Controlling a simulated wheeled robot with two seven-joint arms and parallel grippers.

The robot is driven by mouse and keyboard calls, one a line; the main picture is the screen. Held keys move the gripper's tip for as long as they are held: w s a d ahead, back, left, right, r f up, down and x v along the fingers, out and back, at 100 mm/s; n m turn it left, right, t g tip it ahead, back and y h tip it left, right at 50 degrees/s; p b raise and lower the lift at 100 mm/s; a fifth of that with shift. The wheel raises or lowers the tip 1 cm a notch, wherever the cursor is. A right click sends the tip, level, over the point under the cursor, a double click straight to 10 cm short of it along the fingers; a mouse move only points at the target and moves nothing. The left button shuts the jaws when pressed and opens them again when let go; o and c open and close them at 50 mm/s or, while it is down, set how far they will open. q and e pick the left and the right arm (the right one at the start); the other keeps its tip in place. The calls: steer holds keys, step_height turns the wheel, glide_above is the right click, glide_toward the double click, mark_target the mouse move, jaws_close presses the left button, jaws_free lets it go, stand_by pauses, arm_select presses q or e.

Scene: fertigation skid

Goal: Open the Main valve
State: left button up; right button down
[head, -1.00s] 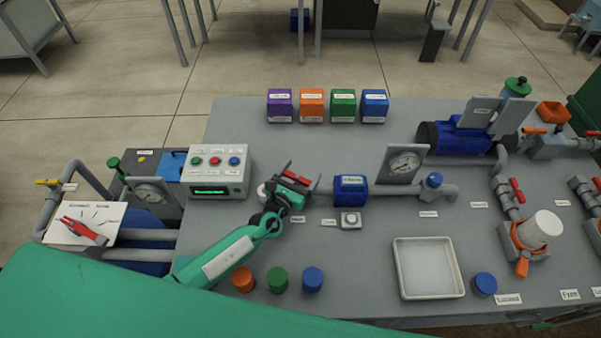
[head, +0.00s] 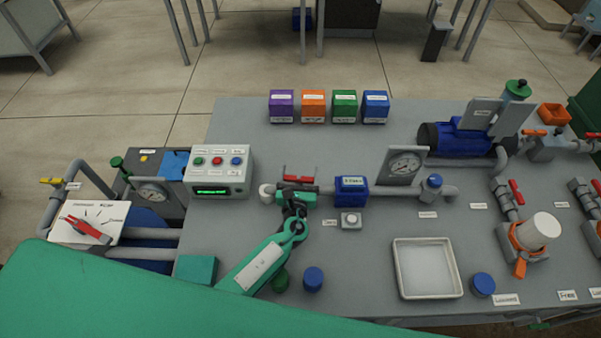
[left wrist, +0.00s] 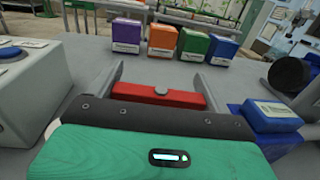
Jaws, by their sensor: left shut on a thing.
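The Main valve's red handle (head: 299,179) sits on the grey pipe left of the blue box-shaped fitting (head: 351,190). The handle lies roughly in line with the pipe. My left gripper (head: 298,183) is shut on this handle. My right gripper is not in view.
A control box (head: 218,171) with coloured buttons stands to the left. A gauge (head: 404,165) and a small push button (head: 350,220) are to the right. Several coloured boxes (head: 313,105) line the back. A blue cap (head: 313,279) and an empty tray (head: 428,267) are in front.

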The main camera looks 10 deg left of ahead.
arm_select(q)
steer(key=shift+n+y, duration=0.6)
steer(key=shift+y, duration=0.4)
steer(key=shift+a, duration=0.1)
steer(key=o, duration=0.9)
steer(key=b+v, duration=0.4)
steer(key=v, duration=1)
steer(key=shift+r, duration=0.25)
